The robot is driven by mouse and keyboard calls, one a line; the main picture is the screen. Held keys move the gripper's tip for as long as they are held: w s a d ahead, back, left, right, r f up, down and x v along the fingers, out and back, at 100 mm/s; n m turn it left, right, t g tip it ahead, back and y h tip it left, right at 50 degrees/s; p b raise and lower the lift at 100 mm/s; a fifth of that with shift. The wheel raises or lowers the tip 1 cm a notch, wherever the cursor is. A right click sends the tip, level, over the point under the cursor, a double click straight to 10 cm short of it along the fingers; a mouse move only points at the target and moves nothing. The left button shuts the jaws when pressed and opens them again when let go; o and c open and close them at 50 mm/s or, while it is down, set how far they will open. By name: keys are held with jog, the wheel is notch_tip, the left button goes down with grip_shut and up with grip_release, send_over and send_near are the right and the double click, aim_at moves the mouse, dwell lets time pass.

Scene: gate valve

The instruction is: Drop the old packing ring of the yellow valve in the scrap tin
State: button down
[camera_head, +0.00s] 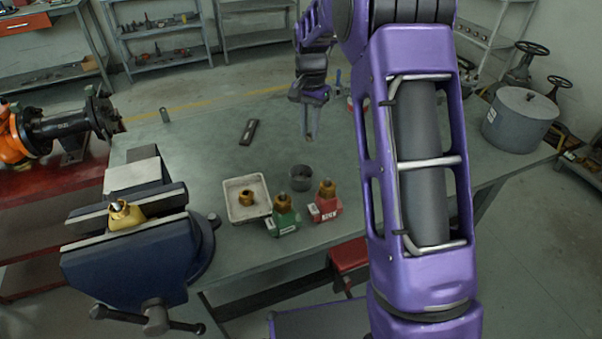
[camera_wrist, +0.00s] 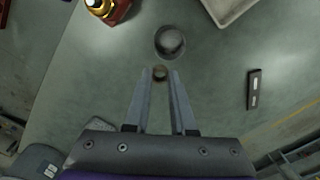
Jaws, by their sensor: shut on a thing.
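My gripper (camera_head: 309,136) hangs over the table behind the scrap tin, pointing down. In the wrist view my gripper (camera_wrist: 160,74) is shut on a small brownish round piece, the old packing ring (camera_wrist: 160,73), held between the fingertips. The ring is too small to make out in the head view. The scrap tin (camera_head: 301,178) is a dark round open cup on the table; it also shows in the wrist view (camera_wrist: 170,42), just beyond the fingertips and apart from them. The yellow valve (camera_head: 125,217) is clamped in the blue vise (camera_head: 130,256) at the left.
A pale tray (camera_head: 236,211) with a brass part stands left of the tin. A green block (camera_head: 284,222) and a red block (camera_head: 326,207), each with a brass part, stand in front. A dark flat bar (camera_head: 249,132) lies behind. A grey drum (camera_head: 519,120) is at right.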

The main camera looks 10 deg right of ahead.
notch_tip(320, 180, down, 6)
jog(key=b, duration=0.4)
jog(key=shift+w+a+f, duration=0.15)
jog(key=shift+f, duration=0.05)
jog(key=c, duration=0.7)
grip_release()
jog(key=shift+r, duration=0.15)
notch_tip(320, 180, up, 17)
jog(key=shift+r+p, duration=0.1)
jog(key=shift+p, duration=0.85)
